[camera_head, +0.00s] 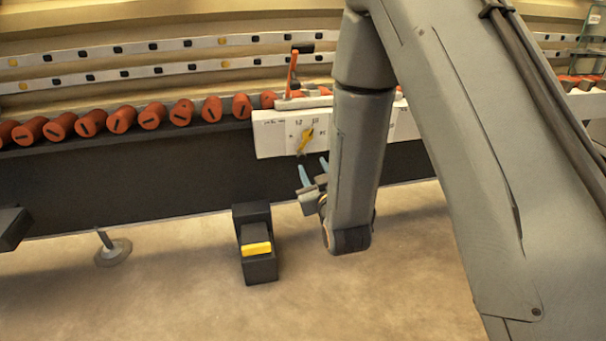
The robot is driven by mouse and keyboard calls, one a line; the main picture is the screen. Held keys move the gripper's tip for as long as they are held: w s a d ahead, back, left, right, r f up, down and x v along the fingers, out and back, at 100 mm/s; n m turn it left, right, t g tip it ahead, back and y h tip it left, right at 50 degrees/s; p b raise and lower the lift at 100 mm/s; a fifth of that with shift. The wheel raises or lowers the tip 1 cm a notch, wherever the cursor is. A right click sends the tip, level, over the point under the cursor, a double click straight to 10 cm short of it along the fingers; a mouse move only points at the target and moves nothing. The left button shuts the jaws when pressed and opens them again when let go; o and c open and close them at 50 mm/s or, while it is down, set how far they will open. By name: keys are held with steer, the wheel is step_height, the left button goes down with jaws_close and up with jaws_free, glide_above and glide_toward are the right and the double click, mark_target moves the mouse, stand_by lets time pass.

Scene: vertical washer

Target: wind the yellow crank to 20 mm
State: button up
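The yellow crank (305,140) sits on the front of a white panel (272,136) with a marked scale; the marks are too small to read surely. The crank is tilted, its lower end toward the left. My gripper (313,172) is just below the crank, with two blue-grey fingertips pointing up toward it. The fingertips stand apart with a gap between them, and nothing shows between them. They look apart from the crank, though the depth is hard to judge. The right part of the panel is hidden behind my arm.
Several orange-red cylinders (152,116) lie in a row along the dark conveyor. An orange lever (292,72) stands above the panel. A black box with a yellow pedal (257,249) is on the floor below. A round machine foot (112,252) stands at left. Open floor lies in front.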

mark_target(302, 158)
steer(key=shift+t+y, duration=0.3)
steer(key=shift+t, duration=0.3)
steer(key=shift+a+f+b+x, duration=0.25)
steer(key=shift+b+x, duration=0.45)
steer(key=shift+x, duration=0.65)
steer(key=shift+a+f+b+x, duration=0.25)
steer(key=shift+b+x, duration=0.45)
steer(key=shift+x, duration=0.7)
steer(key=shift+a+f+b+x, duration=0.1)
steer(key=shift+f+b+x, duration=0.25)
steer(key=shift+b+x, duration=0.7)
steer(key=shift+w+p, duration=0.15)
steer(key=shift+p, duration=0.2)
jaws_close()
